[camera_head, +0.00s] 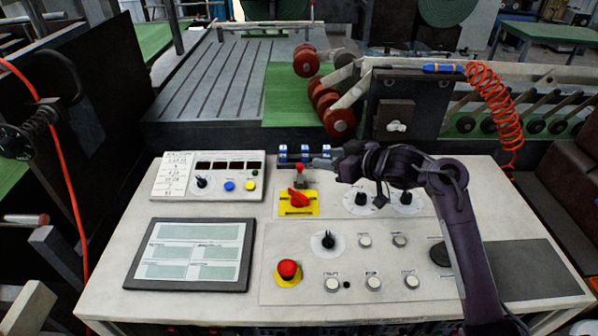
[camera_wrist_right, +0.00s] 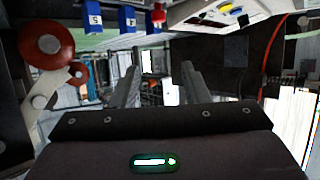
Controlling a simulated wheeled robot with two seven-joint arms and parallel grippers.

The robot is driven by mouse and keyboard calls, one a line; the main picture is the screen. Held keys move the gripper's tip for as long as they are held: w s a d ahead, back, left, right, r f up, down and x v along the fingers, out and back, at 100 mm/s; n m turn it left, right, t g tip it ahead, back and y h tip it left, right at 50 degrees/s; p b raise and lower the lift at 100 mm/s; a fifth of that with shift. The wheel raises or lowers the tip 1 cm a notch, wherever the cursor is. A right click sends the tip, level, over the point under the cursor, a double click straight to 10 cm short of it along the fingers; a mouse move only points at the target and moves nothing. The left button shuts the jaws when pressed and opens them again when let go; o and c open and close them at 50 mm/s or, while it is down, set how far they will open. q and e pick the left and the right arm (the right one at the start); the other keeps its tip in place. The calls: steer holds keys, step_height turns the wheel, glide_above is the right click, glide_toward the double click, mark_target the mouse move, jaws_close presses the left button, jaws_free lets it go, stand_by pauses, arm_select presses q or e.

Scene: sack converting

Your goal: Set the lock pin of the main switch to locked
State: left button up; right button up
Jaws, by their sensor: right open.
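The main switch (camera_head: 297,200) is a red rotary handle on a yellow plate, at the middle of the sloped console. Just behind it stands a small grey post with a red top (camera_head: 299,170), which looks like the lock pin; its exact setting is too small to tell. My right gripper (camera_head: 316,158) reaches in from the right, above and behind the switch, pointing left. In the right wrist view its two fingers (camera_wrist_right: 160,88) are apart with nothing between them. A red tip (camera_wrist_right: 158,14) shows at the top there, beside blue tags. My left gripper is out of view.
Blue numbered blocks (camera_head: 283,153) stand at the console's back edge, close to my right fingers. A display panel (camera_head: 195,255), a red emergency button (camera_head: 288,271) and several knobs cover the console (camera_head: 110,290). Red rollers (camera_head: 338,122) stand behind. An orange coiled hose (camera_head: 490,100) hangs back right.

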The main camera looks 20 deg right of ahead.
steer(key=b, duration=0.3)
glide_toward(302, 167)
steer(key=shift+w+a, duration=0.1)
steer(key=shift+w, duration=0.25)
steer(key=shift+w+f, duration=0.15)
steer(key=shift+f, duration=0.1)
steer(key=shift+x, duration=1.1)
steer(key=x, duration=0.4)
steer(key=shift+w+a+r+p, duration=0.1)
steer(key=shift+p, duration=0.2)
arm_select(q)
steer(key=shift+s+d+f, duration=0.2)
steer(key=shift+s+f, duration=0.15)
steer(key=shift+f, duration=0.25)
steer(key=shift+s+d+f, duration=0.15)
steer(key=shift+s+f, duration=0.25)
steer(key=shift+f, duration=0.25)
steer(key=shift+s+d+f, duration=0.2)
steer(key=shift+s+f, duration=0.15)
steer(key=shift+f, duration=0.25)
arm_select(e)
steer(key=shift+w+a+f, duration=0.25)
steer(key=shift+w, duration=0.2)
jaws_close()
